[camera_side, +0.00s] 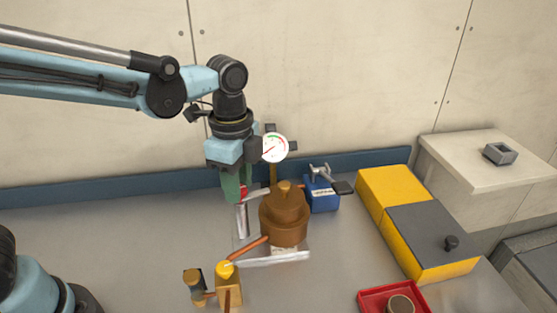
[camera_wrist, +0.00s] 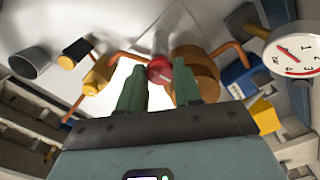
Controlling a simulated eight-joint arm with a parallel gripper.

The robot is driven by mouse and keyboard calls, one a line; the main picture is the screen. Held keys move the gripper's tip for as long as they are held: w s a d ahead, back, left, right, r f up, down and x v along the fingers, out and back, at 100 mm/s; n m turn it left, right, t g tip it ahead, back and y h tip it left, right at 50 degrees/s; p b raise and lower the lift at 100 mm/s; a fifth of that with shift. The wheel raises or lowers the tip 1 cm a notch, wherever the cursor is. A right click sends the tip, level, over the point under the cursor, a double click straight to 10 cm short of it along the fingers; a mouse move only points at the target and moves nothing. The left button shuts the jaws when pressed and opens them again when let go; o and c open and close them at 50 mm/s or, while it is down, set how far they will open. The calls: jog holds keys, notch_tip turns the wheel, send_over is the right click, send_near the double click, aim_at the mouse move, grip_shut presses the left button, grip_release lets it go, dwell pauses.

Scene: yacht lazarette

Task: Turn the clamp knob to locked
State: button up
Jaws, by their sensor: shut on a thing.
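My gripper (camera_side: 239,195) points down just left of the brown round housing (camera_side: 284,222). Its green fingers are shut on a small red knob (camera_side: 243,191), which I take to be the clamp knob. In the wrist view, the red knob (camera_wrist: 159,69) sits between the two green fingertips (camera_wrist: 160,82), with a pale stem behind it. The fingers hide part of the knob in the side view. I see no marking that tells whether it is locked. The brown housing (camera_wrist: 197,72) is just right of the fingers in the wrist view.
A white dial gauge (camera_side: 274,148) stands close behind my gripper. A blue box (camera_side: 321,194) with a metal lever is to the right. Copper pipe and brass fittings (camera_side: 226,271) lie in front. A yellow-and-grey box (camera_side: 430,262) and a red tray (camera_side: 372,297) are farther right. The bench at left is clear.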

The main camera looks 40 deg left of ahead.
jog(key=shift+m, duration=1)
jog(key=o, duration=1)
jog(key=shift+o, duration=0.2)
notch_tip(320, 180, up, 12)
